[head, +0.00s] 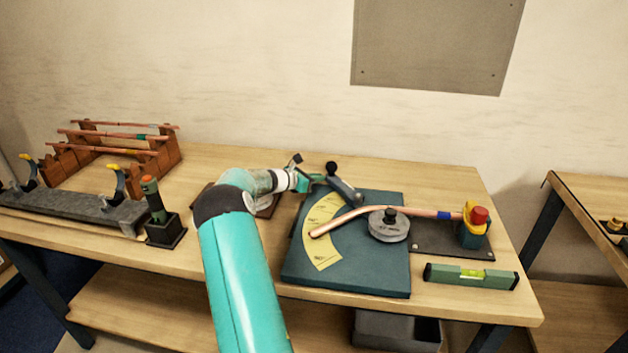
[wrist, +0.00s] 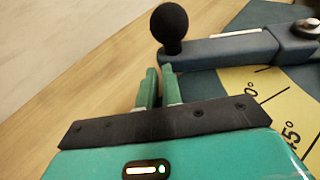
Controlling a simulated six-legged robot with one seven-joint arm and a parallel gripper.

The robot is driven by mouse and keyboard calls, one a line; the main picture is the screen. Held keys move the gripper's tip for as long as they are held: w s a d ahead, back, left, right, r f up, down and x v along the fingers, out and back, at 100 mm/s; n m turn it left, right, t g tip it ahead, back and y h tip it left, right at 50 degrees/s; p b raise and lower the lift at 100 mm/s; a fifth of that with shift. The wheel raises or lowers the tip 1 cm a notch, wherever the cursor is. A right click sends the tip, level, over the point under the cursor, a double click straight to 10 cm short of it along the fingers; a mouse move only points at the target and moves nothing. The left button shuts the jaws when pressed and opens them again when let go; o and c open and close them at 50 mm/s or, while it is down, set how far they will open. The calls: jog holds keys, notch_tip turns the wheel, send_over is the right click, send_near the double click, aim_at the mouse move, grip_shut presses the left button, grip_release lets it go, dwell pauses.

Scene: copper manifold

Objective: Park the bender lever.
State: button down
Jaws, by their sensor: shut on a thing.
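The bender lever (head: 345,190) is a grey-blue bar with a black ball knob (head: 331,167) at its far end. It lies over the back part of the blue bender plate (head: 350,277), which carries a yellow angle scale (head: 322,255). My gripper (head: 314,182) is at the knob end of the lever. In the wrist view the green fingers (wrist: 160,75) are shut on the lever (wrist: 225,49) just below the knob (wrist: 169,22). The exact contact is partly hidden. A bent copper tube (head: 345,222) runs past the round grey die (head: 389,226).
A yellow and red clamp (head: 474,219) holds the tube's right end. A green level (head: 470,276) lies at the bench's front right. A tool in a black stand (head: 164,230) and a rack of copper tubes (head: 115,150) are left. The bench behind the plate is clear.

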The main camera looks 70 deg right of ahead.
jog(key=shift+s+d+r, duration=0.15)
jog(key=shift+s+d, duration=0.1)
jog(key=shift+s, duration=0.35)
jog(key=shift+w+a, duration=0.15)
jog(key=shift+w, duration=0.1)
jog(key=v, duration=0.4)
jog(key=w+f+v, duration=0.1)
jog(key=v, duration=0.8)
jog(key=shift+w+d+f, duration=0.3)
jog(key=shift+w, duration=0.1)
jog(key=shift+w+a+r, duration=0.15)
jog(key=shift+w+a, duration=0.2)
jog(key=shift+a, duration=0.1)
